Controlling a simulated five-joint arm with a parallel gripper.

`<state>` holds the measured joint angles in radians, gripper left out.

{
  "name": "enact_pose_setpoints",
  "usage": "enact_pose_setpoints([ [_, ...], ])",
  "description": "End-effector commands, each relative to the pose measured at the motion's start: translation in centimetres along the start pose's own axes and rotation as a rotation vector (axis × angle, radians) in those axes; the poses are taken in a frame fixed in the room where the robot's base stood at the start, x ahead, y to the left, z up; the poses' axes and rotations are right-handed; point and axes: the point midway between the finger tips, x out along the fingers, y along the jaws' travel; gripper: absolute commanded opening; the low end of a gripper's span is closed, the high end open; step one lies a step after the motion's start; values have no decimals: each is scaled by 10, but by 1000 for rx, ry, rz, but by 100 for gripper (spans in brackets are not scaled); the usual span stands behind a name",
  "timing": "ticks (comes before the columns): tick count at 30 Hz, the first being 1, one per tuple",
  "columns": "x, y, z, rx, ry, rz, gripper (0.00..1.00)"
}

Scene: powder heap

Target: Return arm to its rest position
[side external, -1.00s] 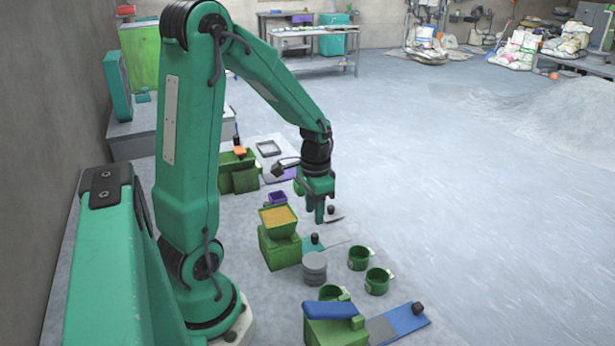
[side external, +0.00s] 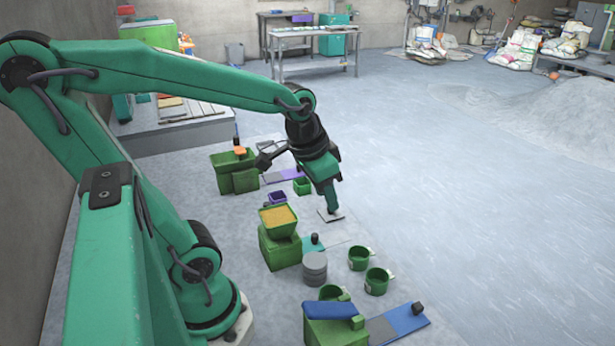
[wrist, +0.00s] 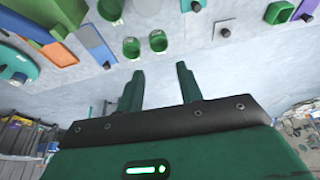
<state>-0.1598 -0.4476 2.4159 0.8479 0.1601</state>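My gripper (side external: 332,204) hangs from my green arm in the side view. It is tilted, with its fingers pointing down and right, above or close to a small pale flat piece (side external: 331,215) on the floor; I cannot tell whether they touch. In the wrist view the two green fingers of my gripper (wrist: 157,73) stand wide apart with nothing between them. My upper arm leans back to the left and my forearm reaches out to the right. The far side of the gripper is hidden in the side view.
A green box with a tray of yellow powder (side external: 279,215) stands left of the gripper. Grey stacked discs (side external: 314,268) and green cups (side external: 360,258), (side external: 377,281) stand nearer the camera. A green block (side external: 235,172) stands farther back.

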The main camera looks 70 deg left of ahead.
Motion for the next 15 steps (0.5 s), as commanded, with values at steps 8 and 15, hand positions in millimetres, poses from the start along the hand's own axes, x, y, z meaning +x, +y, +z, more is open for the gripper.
enact_pose_setpoints([
  [8,-35,29,16,-4,119,29,36],
  [15,-48,40,26,-11,166,48,36],
])
